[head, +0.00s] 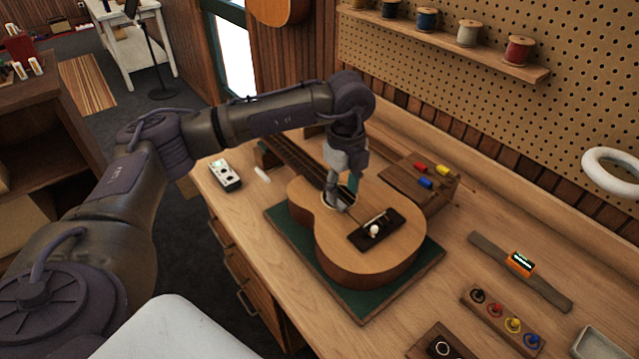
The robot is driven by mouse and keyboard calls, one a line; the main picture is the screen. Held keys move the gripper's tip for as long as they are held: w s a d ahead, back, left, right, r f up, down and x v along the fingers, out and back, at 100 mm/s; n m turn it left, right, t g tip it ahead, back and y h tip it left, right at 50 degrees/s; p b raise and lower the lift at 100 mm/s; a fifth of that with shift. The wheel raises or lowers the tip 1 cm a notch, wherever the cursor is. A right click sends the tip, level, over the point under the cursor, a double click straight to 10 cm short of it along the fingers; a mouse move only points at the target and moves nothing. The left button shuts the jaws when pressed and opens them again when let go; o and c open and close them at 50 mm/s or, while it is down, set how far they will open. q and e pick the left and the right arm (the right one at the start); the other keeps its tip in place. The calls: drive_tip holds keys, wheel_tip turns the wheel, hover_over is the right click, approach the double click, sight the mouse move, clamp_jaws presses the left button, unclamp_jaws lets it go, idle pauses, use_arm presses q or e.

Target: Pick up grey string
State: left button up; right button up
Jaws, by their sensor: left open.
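A ukulele (390,262) lies face up on a green mat (433,259) on the workbench, its neck pointing to the back left. A dark bridge (388,238) with a small pale round piece (374,230) sits on its body. Thin strand-like lines show near the bridge, but I cannot clearly tell a grey string among them. My left gripper (341,203) points down over the soundhole, just behind the bridge. Its jaws are open and partly hide the soundhole and the strings there. I cannot tell whether the fingertips touch anything. My right gripper is out of view.
A wooden block (405,184) with red, yellow and blue pieces stands behind the ukulele. A peg rack (497,318) and a strap with an orange tuner (522,264) lie to the right. A small pale device (224,175) lies left. Spools, one pale grey (467,34), stand on a shelf.

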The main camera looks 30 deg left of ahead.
sight(342, 204)
use_arm(q)
wheel_tip(342, 204, down, 3)
drive_tip(key=shift+a+f+p, duration=0.1)
drive_tip(key=shift+f+p, duration=0.1)
drive_tip(key=shift+p, duration=0.5)
drive_tip(key=shift+f, duration=0.25)
drive_tip(key=c, duration=0.9)
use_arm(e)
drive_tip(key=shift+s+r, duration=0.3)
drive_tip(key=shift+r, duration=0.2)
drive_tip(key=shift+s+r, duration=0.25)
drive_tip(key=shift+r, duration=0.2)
use_arm(q)
drive_tip(key=shift+r, duration=0.1)
